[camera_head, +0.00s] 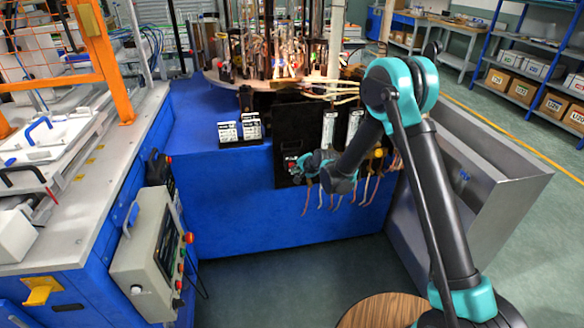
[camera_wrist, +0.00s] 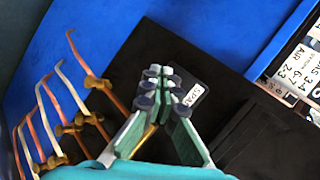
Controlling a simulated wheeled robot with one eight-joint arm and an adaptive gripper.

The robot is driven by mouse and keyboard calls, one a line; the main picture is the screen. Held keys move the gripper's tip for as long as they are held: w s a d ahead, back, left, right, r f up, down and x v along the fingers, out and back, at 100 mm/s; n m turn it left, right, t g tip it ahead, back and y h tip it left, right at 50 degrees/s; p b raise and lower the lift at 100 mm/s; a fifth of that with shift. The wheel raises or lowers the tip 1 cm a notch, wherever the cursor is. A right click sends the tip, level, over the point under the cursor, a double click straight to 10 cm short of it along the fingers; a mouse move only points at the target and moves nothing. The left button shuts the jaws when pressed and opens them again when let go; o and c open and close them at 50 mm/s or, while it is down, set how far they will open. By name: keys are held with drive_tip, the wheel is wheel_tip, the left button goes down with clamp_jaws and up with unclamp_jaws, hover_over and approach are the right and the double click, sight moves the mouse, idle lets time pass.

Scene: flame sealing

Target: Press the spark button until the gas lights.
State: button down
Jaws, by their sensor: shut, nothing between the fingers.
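A black panel (camera_head: 292,128) stands on the front of the blue machine; it also fills the middle of the wrist view (camera_wrist: 110,60). A white label reading "SPA" (camera_wrist: 194,94), its end cut off from sight, sits on the panel just right of my fingertips. My gripper (camera_head: 297,172) is shut and empty, with its tips at the lower part of the panel. In the wrist view my gripper's tips (camera_wrist: 158,76) lie over the panel beside the label. The spark button is hidden behind the fingers there; I cannot tell whether they touch it. No flame can be made out.
Several copper-coloured tubes with brass fittings (camera_wrist: 92,82) stick out left of my gripper in the wrist view. White labelled gauges (camera_wrist: 299,70) are at the right. A control box (camera_head: 150,255) stands at the left, and a grey metal bin (camera_head: 490,170) at the right.

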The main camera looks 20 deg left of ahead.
drive_tip(key=shift+s, duration=0.1)
drive_tip(key=s+d, duration=0.1)
drive_tip(key=s, duration=0.1)
drive_tip(key=s+d, duration=0.1)
drive_tip(key=s, duration=0.1)
drive_tip(key=shift+d, duration=0.3)
idle(0.5)
drive_tip(key=s+d+r+n+h, duration=0.15)
drive_tip(key=d+r, duration=0.25)
drive_tip(key=d, duration=0.6)
drive_tip(key=s+d+r+h, duration=0.15)
drive_tip(key=d+r, duration=0.25)
drive_tip(key=d, duration=0.5)
drive_tip(key=s+d+r+n+h, duration=0.15)
drive_tip(key=d+r, duration=0.25)
drive_tip(key=d, duration=0.6)
drive_tip(key=s+d+f+n+g+h, duration=0.1)
drive_tip(key=s+d+h, duration=0.2)
drive_tip(key=s+d, duration=1.8)
drive_tip(key=shift+s+f+n+g, duration=0.3)
drive_tip(key=shift+s+n, duration=0.1)
drive_tip(key=shift+s, duration=0.25)
